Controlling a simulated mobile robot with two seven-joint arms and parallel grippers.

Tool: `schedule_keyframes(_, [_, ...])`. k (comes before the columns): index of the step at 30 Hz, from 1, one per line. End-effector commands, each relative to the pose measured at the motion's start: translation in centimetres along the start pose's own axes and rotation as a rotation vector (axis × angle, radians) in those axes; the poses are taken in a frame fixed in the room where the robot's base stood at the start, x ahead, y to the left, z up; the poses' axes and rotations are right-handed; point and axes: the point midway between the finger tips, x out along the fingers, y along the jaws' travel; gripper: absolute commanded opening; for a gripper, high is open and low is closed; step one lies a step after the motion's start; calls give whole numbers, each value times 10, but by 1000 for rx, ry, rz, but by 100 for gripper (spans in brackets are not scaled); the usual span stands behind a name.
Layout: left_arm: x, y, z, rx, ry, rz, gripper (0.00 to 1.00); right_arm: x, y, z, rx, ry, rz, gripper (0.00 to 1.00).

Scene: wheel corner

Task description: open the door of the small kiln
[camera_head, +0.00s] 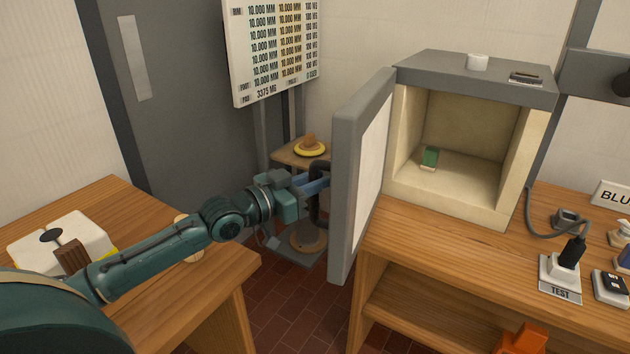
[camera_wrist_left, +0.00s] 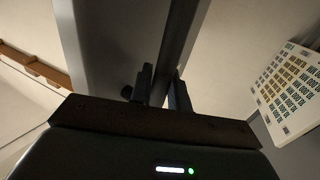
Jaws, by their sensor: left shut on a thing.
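The small kiln (camera_head: 530,95) stands on the wooden bench at the right, with its pale chamber facing me. Its grey door (camera_head: 345,190) stands wide open, swung out to the left of the chamber. A dark handle (camera_head: 318,190) is on the door's outer face. My left gripper (camera_head: 322,183) is at the outer face of the door, shut on the handle. In the left wrist view, the two dark fingers (camera_wrist_left: 162,90) close around the dark handle bar (camera_wrist_left: 180,40) beside the grey door (camera_wrist_left: 115,45). My right gripper is not in view.
A small green block (camera_head: 430,157) lies inside the chamber. A low stand with a yellow dish (camera_head: 310,148) is behind my left gripper. A wooden table (camera_head: 130,215) is at the left. Tiled floor shows between the benches.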

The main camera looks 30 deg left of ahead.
Motion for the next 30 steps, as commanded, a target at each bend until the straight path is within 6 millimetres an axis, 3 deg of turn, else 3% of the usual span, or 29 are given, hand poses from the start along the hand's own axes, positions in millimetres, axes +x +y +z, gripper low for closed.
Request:
schedule_keyframes(8, [0, -1, -2, 0, 4, -2, 0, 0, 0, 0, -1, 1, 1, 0])
schedule_keyframes(9, [0, -1, -2, 0, 4, -2, 19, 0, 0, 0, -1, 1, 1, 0])
schedule_keyframes(16, [0, 0, -1, 0, 2, -1, 37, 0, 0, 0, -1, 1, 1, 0])
schedule_keyframes(25, [-2, 0, 0, 0, -1, -1, 37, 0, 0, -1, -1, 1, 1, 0])
schedule_keyframes(30, [-18, 0, 2, 1, -5, -1, 37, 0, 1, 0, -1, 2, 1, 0])
